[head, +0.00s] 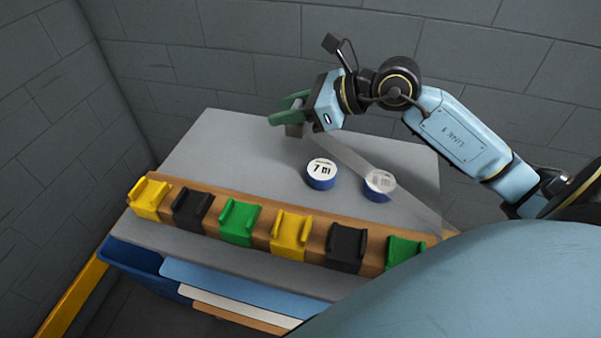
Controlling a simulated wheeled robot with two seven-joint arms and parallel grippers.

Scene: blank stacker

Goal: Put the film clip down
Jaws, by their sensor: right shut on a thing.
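My right gripper (285,111), with green fingers, is over the back part of the grey table (215,140). It is shut on the film clip (294,130), a small grey piece mostly hidden by the fingers. A pale see-through film strip (345,157) runs from there down to the right. The strip passes over a blue roll with a white top (377,194) and reaches the table's right edge. I cannot tell whether the clip touches the table. My left gripper is not in view.
Another blue roll marked "7 m" (321,181) stands left of the strip. A wooden rail (225,193) along the front carries several yellow, black and green holders. A blue bin (135,257) and coloured sheets (230,280) sit below. The table's left part is clear. Grey block walls stand behind.

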